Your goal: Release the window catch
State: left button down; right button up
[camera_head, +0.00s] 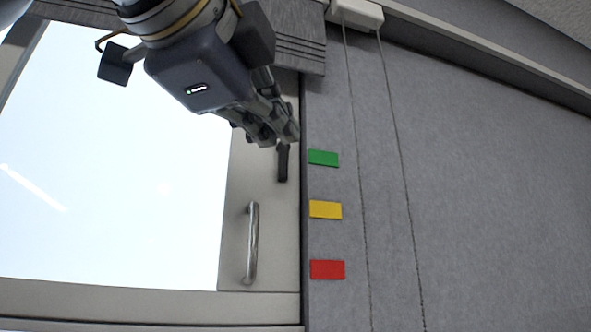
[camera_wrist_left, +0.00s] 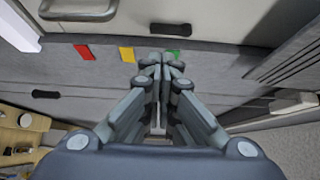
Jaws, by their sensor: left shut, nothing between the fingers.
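The window catch (camera_head: 283,162) is a small dark upright lever on the pale window frame, above and right of a silver bar handle. In the left wrist view the catch (camera_wrist_left: 171,29) lies sideways beyond the fingertips. My left gripper (camera_head: 290,133) comes in from the top left. Its fingers are shut and empty, with the tips just above the catch in the head view. They may overlap its upper end there; I cannot tell whether they touch it. In the wrist view the tips (camera_wrist_left: 164,66) show apart from it. My right gripper is not in view.
The silver handle (camera_head: 252,243) stands out below the catch. Green (camera_head: 323,158), yellow (camera_head: 325,210) and red (camera_head: 327,269) tags sit on the grey wall panel to the right. Two cords (camera_head: 402,175) hang from a white box (camera_head: 357,13). A wooden surface (camera_wrist_left: 20,135) shows at lower left.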

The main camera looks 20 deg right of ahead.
aim_at(309, 170)
pick_arm(q)
jog(key=p+x, duration=0.5)
jog(key=x, duration=0.3)
jog(key=shift+d+r, duration=0.15)
jog(key=shift+d, duration=0.05)
jog(key=shift+x, duration=0.75)
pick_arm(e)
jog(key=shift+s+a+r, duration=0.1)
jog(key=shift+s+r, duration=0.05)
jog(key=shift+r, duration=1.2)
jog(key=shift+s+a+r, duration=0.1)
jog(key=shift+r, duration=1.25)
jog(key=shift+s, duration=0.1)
pick_arm(q)
jog(key=shift+a, duration=0.2)
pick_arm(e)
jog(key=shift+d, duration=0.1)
